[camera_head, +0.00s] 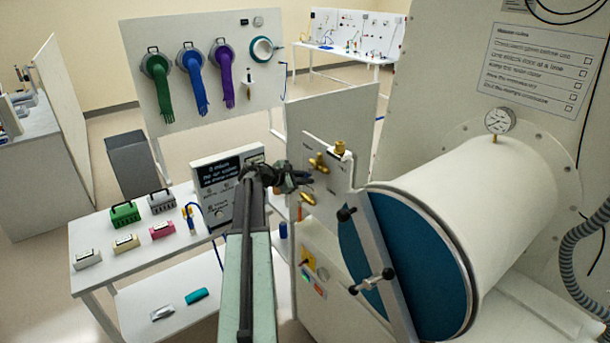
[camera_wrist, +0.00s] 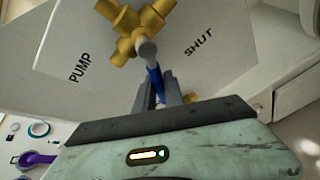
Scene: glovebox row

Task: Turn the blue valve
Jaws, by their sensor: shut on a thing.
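The blue valve's lever (camera_wrist: 154,80) runs down from a grey hub on a brass valve body (camera_wrist: 130,25) in the wrist view. The body is fixed to a pale plate marked PUMP on the left and SHUT on the right. The lever lies between the two fingers of my gripper (camera_wrist: 157,92), which is shut on it. In the head view my gripper (camera_head: 300,178) is at the panel beside brass fittings (camera_head: 319,163). The lever cannot be made out there.
A large white cylinder (camera_head: 440,200) with a blue door (camera_head: 415,265) and a crossbar stands close on the right. A table (camera_head: 90,262) with small cases is at left. A white sign box (camera_head: 215,190) stands just left of my arm.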

